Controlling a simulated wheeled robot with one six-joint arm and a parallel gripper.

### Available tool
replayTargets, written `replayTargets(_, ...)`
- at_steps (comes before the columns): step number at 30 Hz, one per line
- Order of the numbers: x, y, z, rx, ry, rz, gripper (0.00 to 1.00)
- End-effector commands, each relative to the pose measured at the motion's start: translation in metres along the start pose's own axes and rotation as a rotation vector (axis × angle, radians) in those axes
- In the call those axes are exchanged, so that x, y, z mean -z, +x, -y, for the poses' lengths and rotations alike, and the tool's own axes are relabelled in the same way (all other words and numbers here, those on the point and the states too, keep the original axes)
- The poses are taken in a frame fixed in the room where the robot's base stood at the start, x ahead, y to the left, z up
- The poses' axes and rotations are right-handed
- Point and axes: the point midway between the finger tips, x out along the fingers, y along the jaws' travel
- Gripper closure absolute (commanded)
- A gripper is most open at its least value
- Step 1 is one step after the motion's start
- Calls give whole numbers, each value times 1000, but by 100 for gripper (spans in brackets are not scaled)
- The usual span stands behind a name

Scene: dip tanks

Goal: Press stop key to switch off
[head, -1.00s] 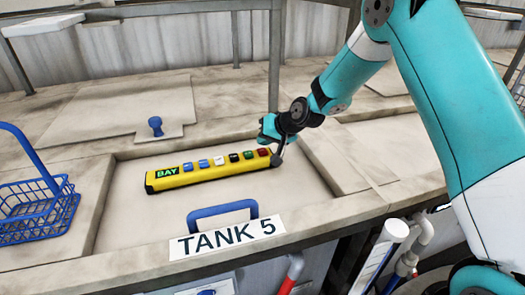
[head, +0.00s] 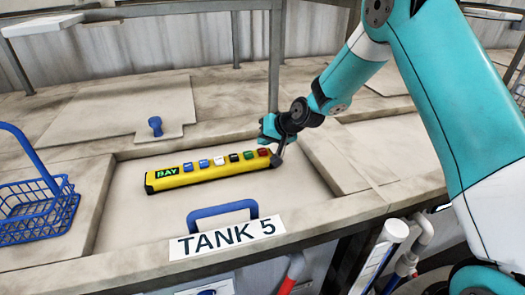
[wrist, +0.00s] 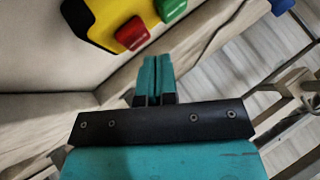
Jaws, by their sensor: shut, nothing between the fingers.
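A yellow control box (head: 208,173) lies on the recessed lid of tank 5, with a small "BAY" display (head: 167,172) at its left end. A row of coloured keys runs along its top: blue ones, then white, black, green and red. The red key (head: 264,152) is at the right end; no lettering on it is readable. It also shows in the wrist view (wrist: 133,34), beside the green key (wrist: 171,9). My gripper (head: 275,160) is shut and empty at the box's right end, close to the red key. In the wrist view my shut fingertips (wrist: 155,62) are just below the red key, apart from it in the picture.
A blue lid handle (head: 222,211) and a "TANK 5" sign (head: 228,237) are in front of the box. A blue wire basket (head: 38,210) stands at the left. A blue knob (head: 155,126) is on the lid behind. A metal post (head: 274,60) rises behind my gripper.

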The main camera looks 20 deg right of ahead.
Motion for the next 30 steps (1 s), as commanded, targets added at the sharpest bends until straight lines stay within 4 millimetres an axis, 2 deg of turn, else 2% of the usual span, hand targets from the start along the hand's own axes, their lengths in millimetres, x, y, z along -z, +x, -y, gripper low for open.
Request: replayTargets(30,-5,7,-4,0,0,0,100)
